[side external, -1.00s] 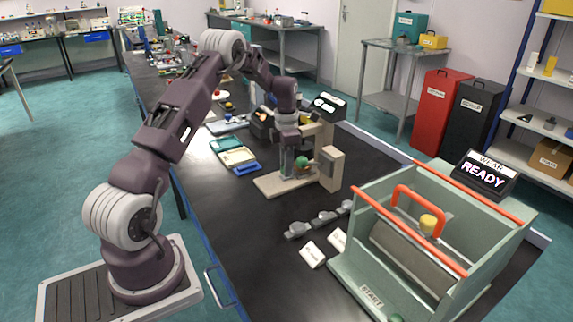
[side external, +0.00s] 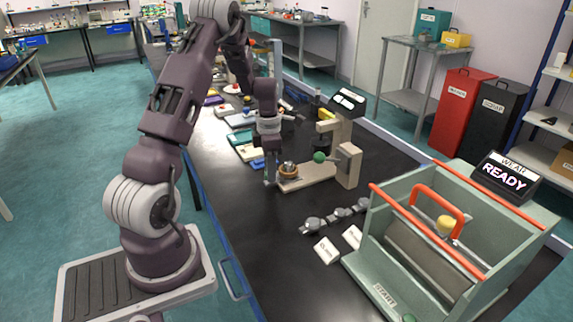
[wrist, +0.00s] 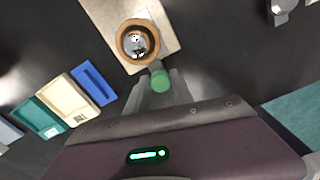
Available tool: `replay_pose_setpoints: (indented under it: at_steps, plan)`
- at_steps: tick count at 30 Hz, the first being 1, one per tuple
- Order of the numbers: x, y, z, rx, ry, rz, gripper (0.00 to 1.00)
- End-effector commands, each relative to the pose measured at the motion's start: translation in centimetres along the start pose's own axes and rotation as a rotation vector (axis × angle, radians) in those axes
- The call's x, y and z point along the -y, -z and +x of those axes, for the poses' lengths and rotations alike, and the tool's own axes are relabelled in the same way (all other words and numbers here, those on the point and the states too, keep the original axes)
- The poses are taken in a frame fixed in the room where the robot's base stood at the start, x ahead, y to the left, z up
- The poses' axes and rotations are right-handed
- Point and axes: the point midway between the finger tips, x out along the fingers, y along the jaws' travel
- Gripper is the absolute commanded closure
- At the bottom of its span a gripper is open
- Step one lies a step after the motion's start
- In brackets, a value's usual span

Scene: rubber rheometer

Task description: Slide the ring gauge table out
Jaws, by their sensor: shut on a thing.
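The ring gauge table shows in the wrist view as an orange-brown ring (wrist: 122,42) around a shiny metal centre. It sits at the near end of the beige gauge base (wrist: 97,12). A green knob (wrist: 160,80) stands beside the ring, between my fingertips. My gripper (wrist: 160,88) is shut on this knob. In the side view the ring (side external: 288,171) lies at the left end of the beige base (side external: 310,178), just right of my gripper (side external: 270,182). The fingers hide the held knob there. Another green ball (side external: 319,157) is on the gauge beside its upright.
A pale green wear tester (side external: 400,280) with orange rails stands at the right. Small metal parts (side external: 335,218) and white cards (side external: 327,250) lie before it. Coloured trays (side external: 245,150) lie left of the gauge. The dark bench is clear toward its front edge.

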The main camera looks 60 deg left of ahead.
Motion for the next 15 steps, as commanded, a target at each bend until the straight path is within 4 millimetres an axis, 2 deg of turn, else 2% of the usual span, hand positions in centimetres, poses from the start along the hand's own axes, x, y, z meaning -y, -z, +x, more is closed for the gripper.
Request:
replay_pose_setpoints:
  at_steps: [10,11,14,15]
  plan:
    - [0.05,0.60,-0.06,-0.002,-0.001,-0.002,1.00]
    - [0.05,0.62,-0.05,-0.003,-0.001,-0.002,0.70]
    - [0.07,0.60,-0.04,-0.003,0.000,-0.001,0.50]
    - [0.08,0.56,-0.03,-0.002,0.000,-0.001,0.50]
